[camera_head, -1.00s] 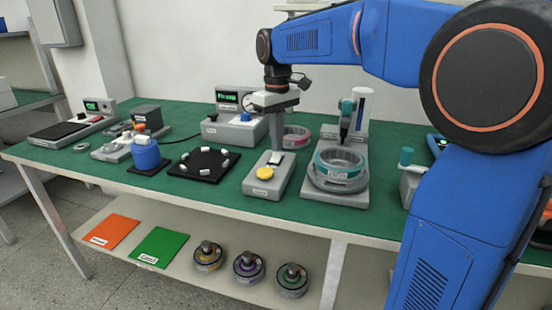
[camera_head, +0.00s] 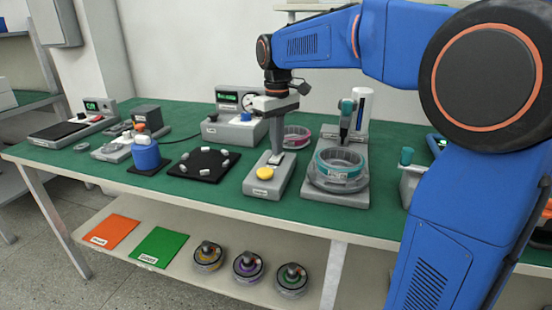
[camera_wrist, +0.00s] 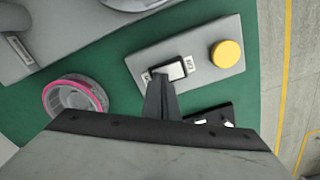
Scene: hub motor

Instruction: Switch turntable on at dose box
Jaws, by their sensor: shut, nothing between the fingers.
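The dose box (camera_head: 262,187) is a grey box on the green bench top with a round yellow button (camera_head: 265,173) at its near end. In the wrist view the box (camera_wrist: 205,72) shows a small rocker switch (camera_wrist: 176,70) in a dark frame with a label beside it, and the yellow button (camera_wrist: 227,54). My gripper (camera_head: 277,154) is shut and empty, pointing down over the switch end. In the wrist view its fingertips (camera_wrist: 160,77) overlap the switch's edge; I cannot tell whether they touch. The turntable (camera_head: 338,172), with a teal-banded ring, stands right of the box.
A pink-banded ring (camera_head: 297,136) lies behind the box; it also shows in the wrist view (camera_wrist: 75,95). A black plate (camera_head: 203,165) with small white pieces lies left. A gauge unit (camera_head: 234,128) stands behind. Free green surface lies between these things.

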